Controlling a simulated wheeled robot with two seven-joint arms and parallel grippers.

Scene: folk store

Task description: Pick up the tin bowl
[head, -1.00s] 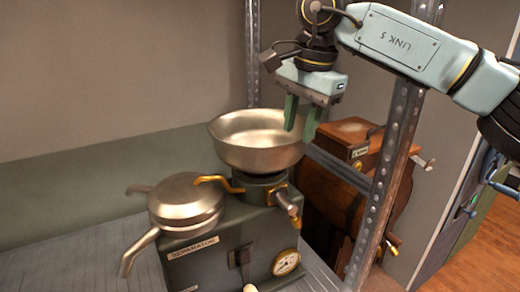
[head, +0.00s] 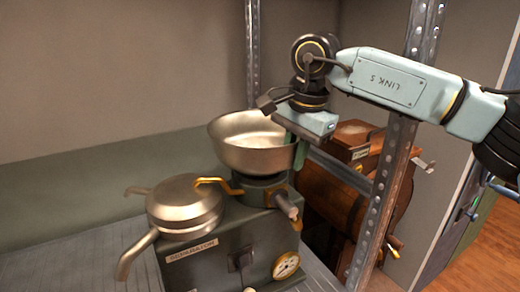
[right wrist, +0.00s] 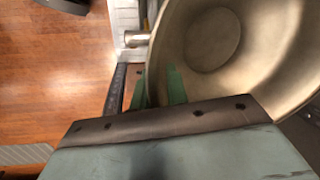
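The tin bowl (head: 250,148) is a wide, shiny metal bowl sitting upright on top of the green separator machine (head: 238,250) in the head view. My right gripper (head: 291,148) is lowered at the bowl's right rim, pointing down. One green finger shows outside the rim; the other is mostly hidden, at the bowl's inner side. In the right wrist view the bowl (right wrist: 235,50) fills the upper right, and the two fingers (right wrist: 157,82) stand apart with the rim between them. I cannot tell whether either finger touches it. My left gripper is not in view.
A lidded metal pan (head: 184,203) with spouts sits left of the bowl on the machine. A brass tap (head: 215,183) is just below the bowl. A metal shelf post (head: 385,200) and a wooden barrel-like device (head: 335,195) stand to the right. A gauge (head: 286,265) faces front.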

